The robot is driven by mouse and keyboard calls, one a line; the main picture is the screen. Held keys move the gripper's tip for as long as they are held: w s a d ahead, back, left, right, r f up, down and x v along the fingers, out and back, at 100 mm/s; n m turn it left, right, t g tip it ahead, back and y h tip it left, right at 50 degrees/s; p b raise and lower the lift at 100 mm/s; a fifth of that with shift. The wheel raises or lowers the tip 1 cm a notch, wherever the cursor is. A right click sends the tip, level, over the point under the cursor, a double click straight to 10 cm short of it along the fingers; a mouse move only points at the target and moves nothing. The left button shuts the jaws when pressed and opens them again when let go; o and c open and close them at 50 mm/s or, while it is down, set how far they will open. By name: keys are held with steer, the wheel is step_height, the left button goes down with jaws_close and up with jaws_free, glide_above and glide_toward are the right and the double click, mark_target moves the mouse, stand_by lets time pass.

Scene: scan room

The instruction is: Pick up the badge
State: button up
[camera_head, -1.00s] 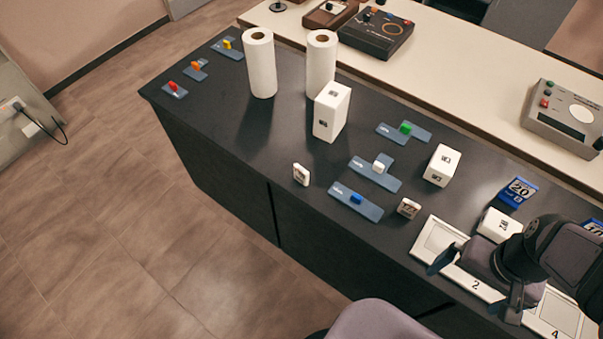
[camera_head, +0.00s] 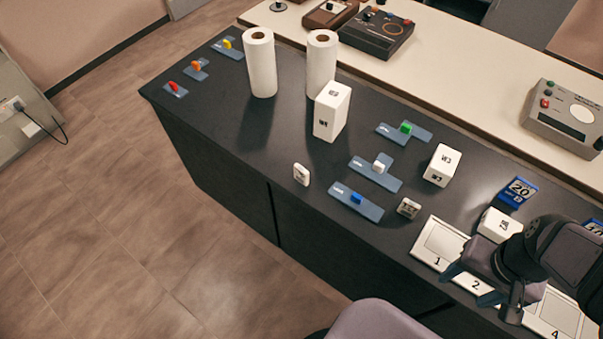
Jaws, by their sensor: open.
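I cannot tell for sure which thing is the badge. One small white block with a dark mark (camera_head: 301,174) stands near the front edge of the dark counter, left of the blue-handled plate. My arm hides part of the panels.
The counter's left front is clear.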

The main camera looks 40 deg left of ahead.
step_height(320, 180, up, 5)
steer(key=w+a+f+n+t+h+b, duration=0.3)
steer(key=w+a+n+h+b, duration=0.55)
steer(key=n, duration=0.85)
steer(key=r+n+t+y+b, duration=0.2)
steer(key=n+t+y+b, duration=0.45)
steer(key=n+t, duration=1)
glide_above(299, 173)
steer(key=s, duration=0.3)
steer(key=n+g, duration=0.2)
steer(key=shift+m+t, duration=0.25)
steer(key=shift+m, duration=0.1)
step_height(299, 173, down, 12)
steer(key=shift+w+a+p, duration=0.15)
steer(key=shift+p, duration=0.4)
steer(key=shift+f, duration=0.5)
steer(key=shift+w+d+p, duration=0.2)
steer(key=shift+w+p, duration=0.15)
steer(key=shift+w, duration=0.85)
steer(key=shift+w+d+p, duration=0.15)
steer(key=shift+w+p, duration=0.15)
steer(key=shift+w, duration=0.95)
steer(key=shift+w+d+p, duration=0.2)
steer(key=shift+w+p, duration=0.15)
steer(key=shift+w, duration=0.85)
